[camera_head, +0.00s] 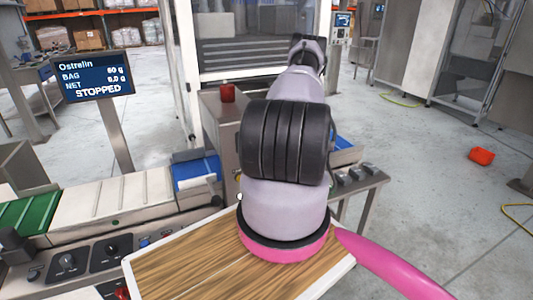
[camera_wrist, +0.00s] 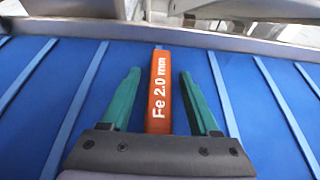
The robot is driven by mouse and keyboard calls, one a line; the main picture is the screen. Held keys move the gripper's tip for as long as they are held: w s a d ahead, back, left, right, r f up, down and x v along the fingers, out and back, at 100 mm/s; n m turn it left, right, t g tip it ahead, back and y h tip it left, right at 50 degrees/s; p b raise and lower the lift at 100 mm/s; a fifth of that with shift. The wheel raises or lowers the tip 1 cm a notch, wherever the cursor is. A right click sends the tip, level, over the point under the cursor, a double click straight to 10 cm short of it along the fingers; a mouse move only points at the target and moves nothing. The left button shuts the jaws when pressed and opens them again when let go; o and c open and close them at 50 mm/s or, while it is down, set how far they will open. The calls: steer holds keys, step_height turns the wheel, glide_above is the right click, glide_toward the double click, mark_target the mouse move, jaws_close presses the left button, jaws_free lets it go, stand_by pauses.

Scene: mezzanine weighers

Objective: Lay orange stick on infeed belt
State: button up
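The orange stick (camera_wrist: 158,92), marked "Fe 2.0 mm", lies between my gripper's (camera_wrist: 158,72) two green fingers in the wrist view. A gap shows on each side of the stick, so the gripper is open around it. The stick's near end is hidden by the dark gripper body. Under it is a blue belt (camera_wrist: 250,90) with light blue cross ribs; the stick appears to lie on it, but contact is not clear. In the head view, blue belt (camera_head: 195,170) shows left of my arm. My arm hides the gripper and the stick there.
A metal rail edges the belt's far side in the wrist view. In the head view, a wooden-topped board (camera_head: 190,270) is in front, a display (camera_head: 95,78) reading STOPPED at left, a green belt (camera_head: 28,212) far left, and a red button (camera_head: 228,92) beside my arm.

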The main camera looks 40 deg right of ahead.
steer(key=shift+r, duration=0.1)
steer(key=shift+s+a+r, duration=0.1)
steer(key=shift+s+r, duration=0.05)
steer(key=shift+s, duration=0.15)
steer(key=v, duration=1.1)
steer(key=shift+s+r, duration=0.15)
